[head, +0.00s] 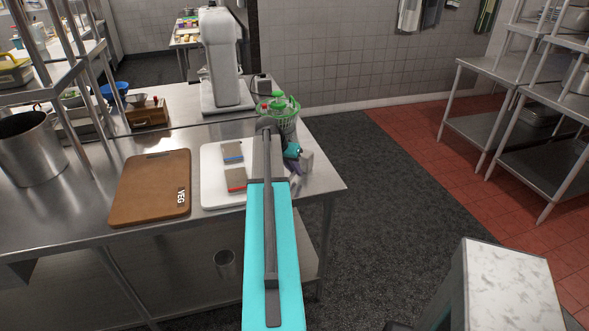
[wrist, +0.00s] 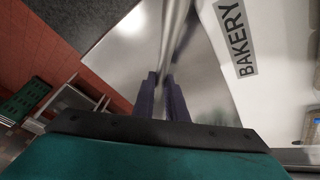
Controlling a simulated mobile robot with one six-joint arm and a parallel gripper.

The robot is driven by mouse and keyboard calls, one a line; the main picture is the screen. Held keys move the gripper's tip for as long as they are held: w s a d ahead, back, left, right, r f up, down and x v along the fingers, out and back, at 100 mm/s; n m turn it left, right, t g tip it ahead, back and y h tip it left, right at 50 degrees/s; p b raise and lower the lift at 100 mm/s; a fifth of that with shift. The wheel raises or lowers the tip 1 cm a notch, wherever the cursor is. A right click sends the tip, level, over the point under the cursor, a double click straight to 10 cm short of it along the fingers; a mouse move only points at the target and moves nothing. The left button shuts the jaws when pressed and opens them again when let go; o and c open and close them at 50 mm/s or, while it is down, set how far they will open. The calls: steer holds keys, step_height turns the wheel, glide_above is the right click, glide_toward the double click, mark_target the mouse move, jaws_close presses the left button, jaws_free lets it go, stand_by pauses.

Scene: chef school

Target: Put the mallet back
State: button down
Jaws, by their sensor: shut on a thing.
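My gripper (wrist: 162,78) shows in the wrist view with its two dark purple fingers closed about a shiny metal shaft, which I take to be the mallet (wrist: 174,32). The shaft runs up out of the picture, so the whole mallet is not seen there. In the head view my gripper (head: 296,169) is small and partly hidden by my arm, over the right end of the steel table (head: 322,183). A pale grey block beside the fingers may be the mallet's head; I cannot tell whether it touches the table.
A white board (head: 214,193) with two small blocks lies left of my gripper; a brown VEG board (head: 150,190) lies further left. A steel pot (head: 30,148) stands far left. The table's right edge is close.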

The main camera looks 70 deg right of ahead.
steer(key=c, duration=2.2)
jaws_free()
steer(key=shift+f, duration=0.1)
steer(key=o, duration=0.4)
steer(key=shift+o, duration=0.2)
steer(key=shift+r, duration=0.2)
steer(key=b+v, duration=0.3)
steer(key=v, duration=0.8)
steer(key=shift+a+r, duration=0.2)
steer(key=shift+r, duration=0.15)
steer(key=shift+w+r, duration=0.1)
